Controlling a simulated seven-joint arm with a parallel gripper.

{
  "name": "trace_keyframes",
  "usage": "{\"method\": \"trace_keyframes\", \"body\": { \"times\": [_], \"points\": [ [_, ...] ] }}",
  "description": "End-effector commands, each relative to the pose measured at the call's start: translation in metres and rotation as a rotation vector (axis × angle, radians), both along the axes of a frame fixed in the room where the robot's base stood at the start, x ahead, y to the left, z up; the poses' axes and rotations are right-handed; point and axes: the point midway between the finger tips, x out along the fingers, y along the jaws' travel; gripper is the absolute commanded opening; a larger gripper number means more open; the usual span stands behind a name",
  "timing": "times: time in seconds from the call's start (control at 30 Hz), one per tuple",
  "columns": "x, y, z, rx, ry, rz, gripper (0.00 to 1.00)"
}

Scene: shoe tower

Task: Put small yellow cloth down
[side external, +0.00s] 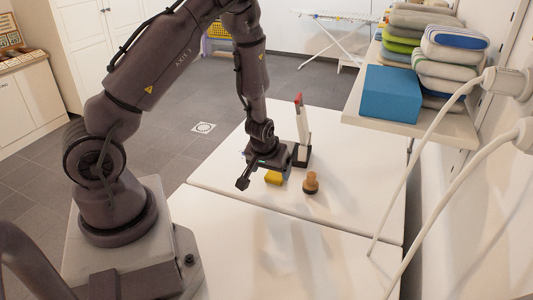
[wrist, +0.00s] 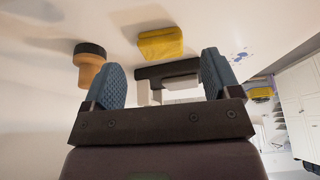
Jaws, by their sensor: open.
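In the wrist view the folded yellow cloth (wrist: 161,43) lies on the table beyond my fingertips, apart from both. My gripper (wrist: 164,76) is open there, its two blue textured finger pads wide apart, and no cloth is between them.
A wooden piece with a black end (side external: 311,183) stands right of the cloth; it also shows in the wrist view (wrist: 90,66). A white upright with a red top (side external: 302,118) stands close behind my gripper. A shelf holds folded cloths and a blue box (side external: 391,94). The front table is clear.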

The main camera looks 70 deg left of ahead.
Motion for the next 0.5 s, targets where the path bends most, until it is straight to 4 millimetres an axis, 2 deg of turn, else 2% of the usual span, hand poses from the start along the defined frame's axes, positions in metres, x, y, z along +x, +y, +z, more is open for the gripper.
{"method": "trace_keyframes", "body": {
  "times": [0.1,0.3,0.5],
  "points": [
    [-0.006,-0.008,0.026,0.001,-0.006,-0.003,0.83],
    [-0.017,-0.019,0.062,0.000,-0.005,-0.005,0.83],
    [-0.022,-0.024,0.079,0.001,-0.003,-0.003,0.83]
  ]
}}
